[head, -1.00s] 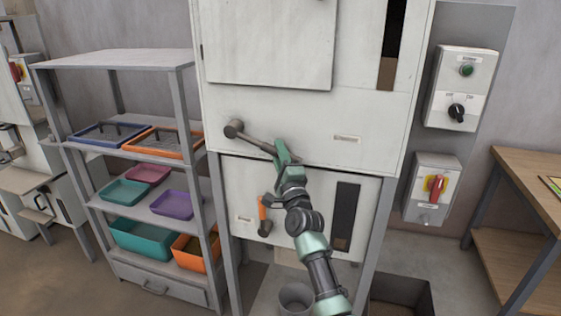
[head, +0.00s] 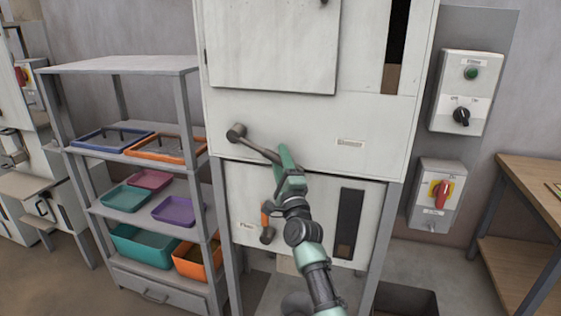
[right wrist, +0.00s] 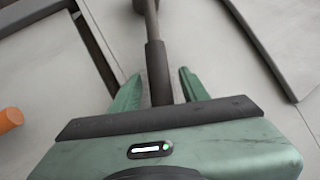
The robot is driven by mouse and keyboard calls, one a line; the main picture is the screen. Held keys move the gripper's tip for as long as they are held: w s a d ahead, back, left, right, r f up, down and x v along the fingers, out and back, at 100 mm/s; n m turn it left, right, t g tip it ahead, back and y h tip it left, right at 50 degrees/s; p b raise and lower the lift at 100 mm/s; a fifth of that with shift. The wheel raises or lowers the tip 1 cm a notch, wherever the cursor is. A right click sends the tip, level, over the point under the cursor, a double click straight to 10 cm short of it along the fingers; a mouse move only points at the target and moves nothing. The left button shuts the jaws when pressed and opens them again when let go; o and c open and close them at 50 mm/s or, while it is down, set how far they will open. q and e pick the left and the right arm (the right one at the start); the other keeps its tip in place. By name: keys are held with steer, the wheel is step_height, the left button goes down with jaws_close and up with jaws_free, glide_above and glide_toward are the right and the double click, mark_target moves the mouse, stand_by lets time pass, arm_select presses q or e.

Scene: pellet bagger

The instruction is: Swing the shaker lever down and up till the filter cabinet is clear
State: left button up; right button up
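The shaker lever (head: 258,149) is a grey rod on a round pivot at the front of the pale filter cabinet (head: 290,115). It slopes down to the right. My right gripper (head: 284,160) is at its free end. In the right wrist view, the lever's dark grip (right wrist: 158,72) runs between the two green fingers of my right gripper (right wrist: 162,80), with a gap visible beside it. The fingers look open around it. A dark slot window (head: 397,45) at the cabinet's upper right shows brown matter at its bottom. My left gripper is not in view.
Below is a panel with an orange-handled lever (head: 266,222) and a dark window (head: 348,225). A shelf rack (head: 125,64) with coloured trays stands left. Switch boxes (head: 465,92) and a wooden table (head: 535,180) are right. A floor pit (head: 405,300) lies in front.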

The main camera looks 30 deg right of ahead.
steer(key=shift+s, duration=0.1)
steer(key=v, duration=0.7)
steer(key=shift+s+b, duration=0.3)
steer(key=shift+b, duration=0.05)
steer(key=shift+a, duration=0.15)
steer(key=w+d+m+g+p, duration=0.1)
steer(key=w+p, duration=0.1)
steer(key=p, duration=0.2)
steer(key=w+d+r+m+g+p, duration=0.1)
steer(key=w+g+p, duration=0.1)
steer(key=p, duration=0.3)
steer(key=w+d+r+m+g+p, duration=0.1)
steer(key=w+p, duration=0.1)
steer(key=p, duration=0.3)
steer(key=shift+w+r+g, duration=0.1)
steer(key=shift+g, duration=0.3)
